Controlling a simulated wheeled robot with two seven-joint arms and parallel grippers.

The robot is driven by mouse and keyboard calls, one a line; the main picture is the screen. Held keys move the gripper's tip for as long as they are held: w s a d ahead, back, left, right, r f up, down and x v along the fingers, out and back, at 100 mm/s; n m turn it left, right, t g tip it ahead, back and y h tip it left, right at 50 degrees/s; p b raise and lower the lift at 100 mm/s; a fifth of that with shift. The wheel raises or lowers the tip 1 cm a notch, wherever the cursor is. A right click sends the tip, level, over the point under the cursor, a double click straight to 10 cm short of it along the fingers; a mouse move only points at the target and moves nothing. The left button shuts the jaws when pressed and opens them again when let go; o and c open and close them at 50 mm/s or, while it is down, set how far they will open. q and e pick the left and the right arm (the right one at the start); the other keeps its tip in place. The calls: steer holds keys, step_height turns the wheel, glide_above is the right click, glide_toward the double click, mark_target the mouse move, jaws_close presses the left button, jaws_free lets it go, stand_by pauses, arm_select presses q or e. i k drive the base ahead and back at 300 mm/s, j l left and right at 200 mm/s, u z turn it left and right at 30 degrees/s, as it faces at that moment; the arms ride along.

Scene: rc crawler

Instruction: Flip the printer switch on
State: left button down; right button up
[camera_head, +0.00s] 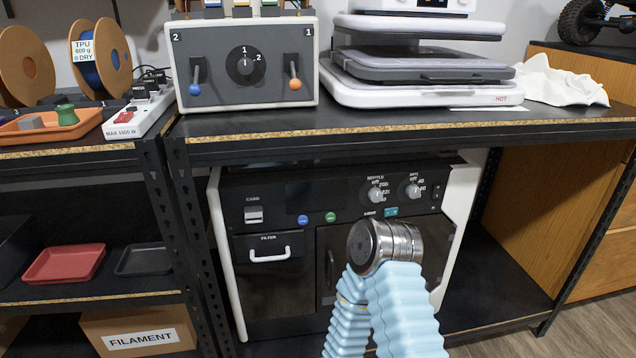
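The printer (285,200) stands on the shelf under the bench top, with a black front and white sides. Its upper front has a card slot (254,215), a blue button (303,219), a green button (330,217), a nozzle dial (375,195) and a bed dial (413,191). A small teal part (391,211) sits below the dials; I cannot tell if it is a switch or its state. My arm, with a metal joint and light blue sleeves, covers part of the printer's lower right front. Neither gripper shows.
A post (190,220) stands left of the printer. Shelf space right of it is clear.

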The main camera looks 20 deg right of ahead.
mark_target(437, 188)
steer(key=l+z, duration=0.2)
steer(key=z, duration=1.3)
steer(key=k+l, duration=0.05)
